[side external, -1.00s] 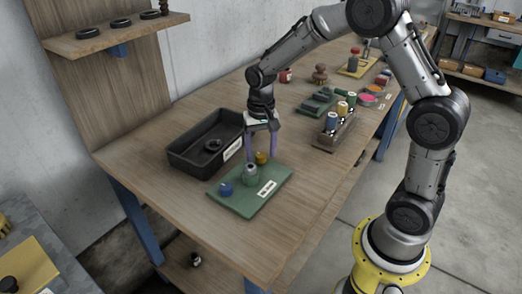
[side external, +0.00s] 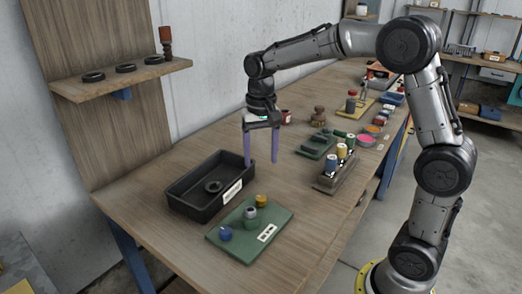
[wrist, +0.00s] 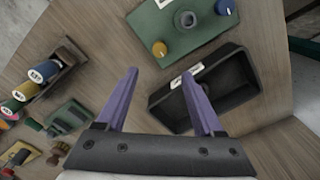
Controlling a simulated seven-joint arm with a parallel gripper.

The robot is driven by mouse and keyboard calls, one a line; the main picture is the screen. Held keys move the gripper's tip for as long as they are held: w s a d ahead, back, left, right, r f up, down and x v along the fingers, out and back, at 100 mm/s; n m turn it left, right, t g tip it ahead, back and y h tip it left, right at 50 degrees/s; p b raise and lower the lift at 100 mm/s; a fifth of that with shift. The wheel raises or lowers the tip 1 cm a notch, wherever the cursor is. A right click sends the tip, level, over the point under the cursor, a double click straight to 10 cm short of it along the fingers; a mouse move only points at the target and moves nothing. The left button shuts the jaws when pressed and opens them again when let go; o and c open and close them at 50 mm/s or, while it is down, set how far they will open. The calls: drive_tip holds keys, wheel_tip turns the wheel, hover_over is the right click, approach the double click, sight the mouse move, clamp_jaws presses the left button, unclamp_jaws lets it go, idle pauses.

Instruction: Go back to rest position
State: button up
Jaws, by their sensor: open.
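My gripper (side external: 261,160) has two purple fingers, spread apart with nothing between them. It hangs above the wooden table, just right of the black tray's back end and behind the green board. In the wrist view the fingers (wrist: 158,95) show open, with bare table between them and the tray to the right. The green board (side external: 272,247) lies on the table with a blue knob (side external: 225,234), a grey-green cylinder (side external: 250,217) and a yellow knob (side external: 261,201) on it. They also show at the top of the wrist view.
The black tray (side external: 192,205) holds a dark ring (side external: 213,186). A rack (side external: 327,183) of coloured spools stands to the right, with green blocks (side external: 316,147) behind it. A wall shelf (side external: 120,78) with several rings is at upper left. The table's middle is clear.

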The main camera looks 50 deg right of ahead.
drive_tip(key=shift+r, duration=0.65)
drive_tip(key=s+a+r+n+t, duration=0.2)
drive_tip(key=s+a+r+t, duration=0.15)
drive_tip(key=s+r, duration=0.7)
drive_tip(key=s+f+n+t, duration=0.2)
drive_tip(key=s+f+n, duration=0.4)
drive_tip(key=s, duration=0.6)
wheel_tip(320, 180, down, 3)
drive_tip(key=shift+a+r, duration=0.1)
drive_tip(key=shift+a, duration=0.25)
